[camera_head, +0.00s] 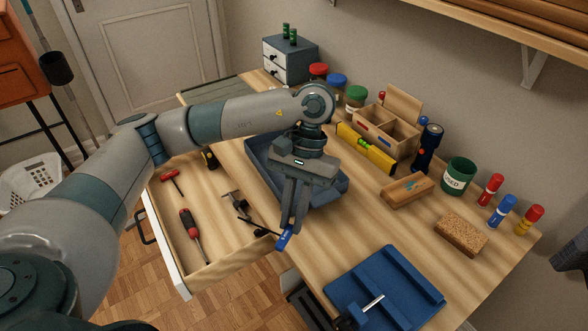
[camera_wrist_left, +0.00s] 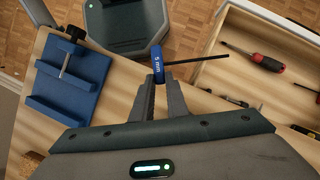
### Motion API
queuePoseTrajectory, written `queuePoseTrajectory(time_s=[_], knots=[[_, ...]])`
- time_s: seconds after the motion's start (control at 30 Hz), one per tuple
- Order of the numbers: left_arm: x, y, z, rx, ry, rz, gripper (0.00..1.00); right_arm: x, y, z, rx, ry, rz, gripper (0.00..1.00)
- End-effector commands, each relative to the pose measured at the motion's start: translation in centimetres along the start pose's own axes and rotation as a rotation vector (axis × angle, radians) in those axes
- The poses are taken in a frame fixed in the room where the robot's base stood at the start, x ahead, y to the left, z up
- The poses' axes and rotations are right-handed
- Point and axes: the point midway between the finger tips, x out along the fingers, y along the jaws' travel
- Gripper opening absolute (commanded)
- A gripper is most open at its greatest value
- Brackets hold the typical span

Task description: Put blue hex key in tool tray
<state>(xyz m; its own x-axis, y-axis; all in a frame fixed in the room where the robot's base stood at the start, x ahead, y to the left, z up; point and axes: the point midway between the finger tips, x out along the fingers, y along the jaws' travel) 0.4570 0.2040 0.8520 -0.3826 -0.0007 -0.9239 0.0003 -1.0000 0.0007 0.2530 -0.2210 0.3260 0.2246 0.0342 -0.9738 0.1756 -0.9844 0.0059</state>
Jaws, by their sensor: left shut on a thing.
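My left gripper (camera_head: 290,226) is shut on the blue hex key (camera_head: 284,238), holding it by its blue handle. In the left wrist view the blue handle (camera_wrist_left: 157,66) stands between the fingertips, marked "5 mm", and its black shaft points right. In the head view the key is near the desk's front edge, beside the open drawer. A blue-grey tray (camera_head: 262,166), which looks like the tool tray, lies on the desk behind the gripper. My wrist and gripper hide much of its inside.
The open drawer (camera_head: 168,246) holds a red-black screwdriver (camera_head: 190,232), a red-handled tool (camera_head: 171,182) and other tools. A blue fixture (camera_head: 410,268) lies at the front right.

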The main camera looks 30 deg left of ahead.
Motion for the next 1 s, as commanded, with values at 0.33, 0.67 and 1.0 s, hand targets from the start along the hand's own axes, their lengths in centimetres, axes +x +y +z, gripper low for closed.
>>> queuePoseTrajectory(time_s=[0.33,0.67,1.0], knots=[[-0.3,0.0,-0.8,-0.089,-0.001,0.037,0.0,-0.1,0.2,-0.6,-0.001,0.011,0.002,0.15],[-2.4,-0.4,-4.8,-0.557,-0.001,0.232,0.0,0.4,0.2,-0.2,-0.001,0.022,0.002,0.15],[-5.5,-2.0,-10.0,-1.146,0.001,0.477,0.0,1.0,0.1,0.2,-0.003,0.038,0.001,0.15]])
